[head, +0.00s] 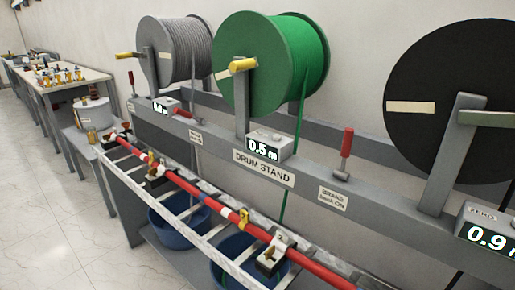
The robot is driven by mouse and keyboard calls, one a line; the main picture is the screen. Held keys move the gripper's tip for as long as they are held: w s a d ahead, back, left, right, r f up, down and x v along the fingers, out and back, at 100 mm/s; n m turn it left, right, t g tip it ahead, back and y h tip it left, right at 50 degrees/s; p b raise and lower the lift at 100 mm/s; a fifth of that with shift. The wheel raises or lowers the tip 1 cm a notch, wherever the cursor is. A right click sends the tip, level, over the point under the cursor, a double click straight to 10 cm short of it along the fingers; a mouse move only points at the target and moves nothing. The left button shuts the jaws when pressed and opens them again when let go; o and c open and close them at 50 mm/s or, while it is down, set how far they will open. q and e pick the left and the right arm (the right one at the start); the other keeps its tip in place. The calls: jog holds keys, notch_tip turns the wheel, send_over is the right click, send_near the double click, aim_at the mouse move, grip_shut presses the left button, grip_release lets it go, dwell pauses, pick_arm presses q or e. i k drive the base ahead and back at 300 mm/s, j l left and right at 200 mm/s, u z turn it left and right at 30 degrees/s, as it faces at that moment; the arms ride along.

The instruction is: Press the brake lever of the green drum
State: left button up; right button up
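The green drum (265,70) hangs on the drum stand (215,137) in the middle of the head view, with a yellow crank handle (242,65) on its face. A green cable runs down from it. A red-handled lever (181,113) stands out almost level between the grey and green drums, left of the green drum's 0.5 m counter (268,147). Another red lever (346,152) stands upright between the green and black drums. The lever left of the green drum appears to be its brake lever, but no label names the drum. Neither of my grippers is in view.
The grey drum (182,48) and an upright red lever (131,82) are at left; the black drum (450,90) is at right. A red rod (185,185) on a rail runs along the front. Blue tubs (178,225) stand below. The floor (40,180) at left is clear.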

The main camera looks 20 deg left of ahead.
aim_at(178, 111)
jog(key=i+j+u, duration=0.1)
jog(key=j, duration=0.3)
jog(key=i+j+u, duration=0.1)
jog(key=j, duration=0.3)
jog(key=i+j, duration=0.2)
jog(key=j, duration=0.15)
jog(key=i+j+u, duration=0.15)
jog(key=j, duration=0.25)
jog(key=i+j+u, duration=0.1)
jog(key=j, duration=0.25)
jog(key=i, duration=0.1)
